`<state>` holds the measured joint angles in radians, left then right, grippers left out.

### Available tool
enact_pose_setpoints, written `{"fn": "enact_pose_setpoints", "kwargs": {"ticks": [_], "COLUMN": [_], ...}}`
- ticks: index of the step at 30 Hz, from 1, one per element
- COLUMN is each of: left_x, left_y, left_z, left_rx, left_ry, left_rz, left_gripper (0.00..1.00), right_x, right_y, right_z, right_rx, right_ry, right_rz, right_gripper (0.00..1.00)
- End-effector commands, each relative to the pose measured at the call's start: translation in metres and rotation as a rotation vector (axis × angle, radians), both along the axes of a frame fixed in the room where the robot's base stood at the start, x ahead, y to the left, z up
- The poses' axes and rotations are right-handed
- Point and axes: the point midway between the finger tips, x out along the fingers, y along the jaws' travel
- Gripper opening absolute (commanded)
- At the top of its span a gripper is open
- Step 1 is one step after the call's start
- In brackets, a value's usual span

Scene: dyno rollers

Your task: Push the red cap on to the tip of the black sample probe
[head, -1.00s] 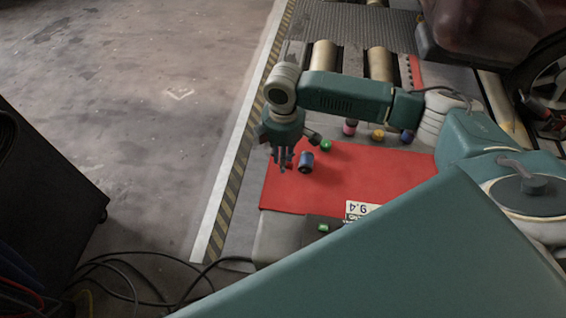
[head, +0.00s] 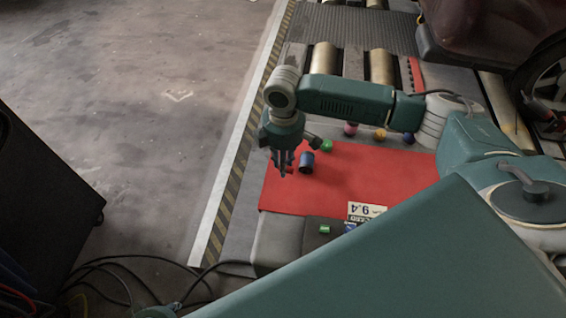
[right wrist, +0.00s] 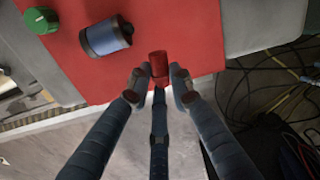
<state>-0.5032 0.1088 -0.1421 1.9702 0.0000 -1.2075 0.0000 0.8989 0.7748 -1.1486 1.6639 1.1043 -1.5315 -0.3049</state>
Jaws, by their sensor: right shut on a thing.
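My right gripper (head: 283,172) hangs over the left part of the red mat (head: 400,176) in the head view. In the right wrist view its fingers (right wrist: 159,78) are shut on the red cap (right wrist: 158,62), a small red cylinder that sticks out past the fingertips. The cap is hidden or too small to make out clearly in the head view now. I cannot pick out the black sample probe in either view. My left gripper is not in view.
A blue cylinder with dark ends (head: 306,162) lies right beside the gripper; it also shows in the right wrist view (right wrist: 106,36). A green cap (head: 326,146) stands behind it. Several small coloured pieces sit at the mat's back edge. A white label (head: 366,211) lies in front.

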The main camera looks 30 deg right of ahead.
Motion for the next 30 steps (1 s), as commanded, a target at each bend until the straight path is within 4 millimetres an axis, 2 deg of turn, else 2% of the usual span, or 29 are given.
{"fn": "enact_pose_setpoints", "kwargs": {"ticks": [12,30], "left_x": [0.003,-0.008], "left_y": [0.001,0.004], "left_z": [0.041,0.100], "left_rx": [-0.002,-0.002], "left_ry": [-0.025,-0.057], "left_rz": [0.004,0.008], "left_gripper": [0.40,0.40], "right_x": [0.000,0.000], "right_y": [0.000,0.000], "right_z": [-0.012,-0.027], "right_rx": [0.000,0.000], "right_ry": [0.000,-0.001], "right_rz": [0.000,0.001], "right_gripper": [0.00,0.00]}}
